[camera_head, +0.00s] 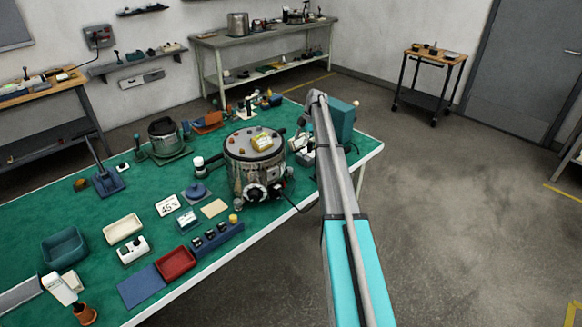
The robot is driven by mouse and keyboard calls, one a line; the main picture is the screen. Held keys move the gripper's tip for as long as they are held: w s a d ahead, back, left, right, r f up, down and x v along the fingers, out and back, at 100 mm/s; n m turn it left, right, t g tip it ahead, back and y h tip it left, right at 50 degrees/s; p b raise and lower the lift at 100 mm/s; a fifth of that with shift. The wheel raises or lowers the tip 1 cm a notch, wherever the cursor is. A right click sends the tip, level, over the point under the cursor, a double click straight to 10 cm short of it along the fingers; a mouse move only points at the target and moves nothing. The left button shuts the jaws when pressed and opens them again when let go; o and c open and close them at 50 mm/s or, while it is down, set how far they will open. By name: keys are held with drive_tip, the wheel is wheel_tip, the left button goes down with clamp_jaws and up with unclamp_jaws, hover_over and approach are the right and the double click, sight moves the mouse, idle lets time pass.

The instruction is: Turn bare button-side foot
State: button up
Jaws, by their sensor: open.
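The fountain, a round metal drum (240,172), stands on the green table (90,215). My gripper (301,141) is small and dark at the drum's right side, open, partly hidden by my arm. I cannot tell whether it touches the drum.
A teal box (341,120) stands behind my arm. Left of the drum are a grey pot (164,137), a blue round piece (195,192) and a sign card (168,205). A dark switch strip (216,239) and a red tray (175,264) lie in front.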

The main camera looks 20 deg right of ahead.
sight(290, 168)
drive_tip(key=shift+f, duration=0.1)
drive_tip(key=b+x, duration=1.2)
drive_tip(key=x, duration=0.1)
drive_tip(key=shift+s+d+f+b, duration=0.15)
drive_tip(key=shift+f+b, duration=0.1)
drive_tip(key=shift+b, duration=0.15)
idle(0.5)
idle(0.4)
clamp_jaws()
